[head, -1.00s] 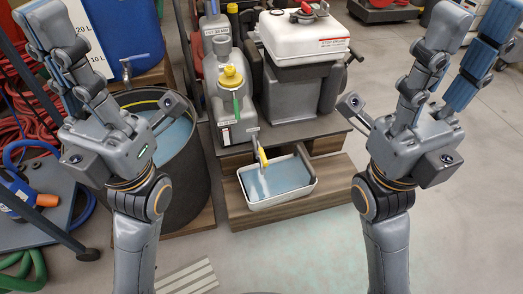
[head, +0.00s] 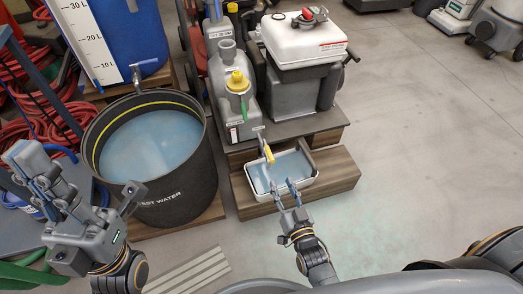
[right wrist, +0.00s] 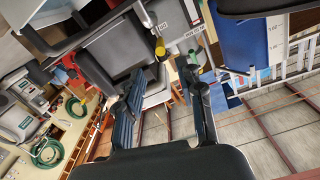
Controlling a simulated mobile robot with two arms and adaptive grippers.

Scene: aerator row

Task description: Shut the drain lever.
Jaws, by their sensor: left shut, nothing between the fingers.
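The drain lever (head: 269,154) has a yellow grip and hangs at the front of the grey machine, over the white tray. In the right wrist view its yellow end (right wrist: 160,47) shows ahead, between the two fingers and apart from them. My right gripper (head: 283,186) is open and empty over the tray's front part, just nearer than the lever. Its spread fingers also show in the right wrist view (right wrist: 165,95). My left gripper (head: 30,162) is shut and empty at the far left, well away from the lever.
The white tray (head: 252,193) with bluish liquid rests on a wooden step (head: 342,172). A dark round tub (head: 185,185) of water stands left of it. Grey jugs (head: 222,97) and a white-topped tank (head: 305,42) stand behind. The floor at right is open.

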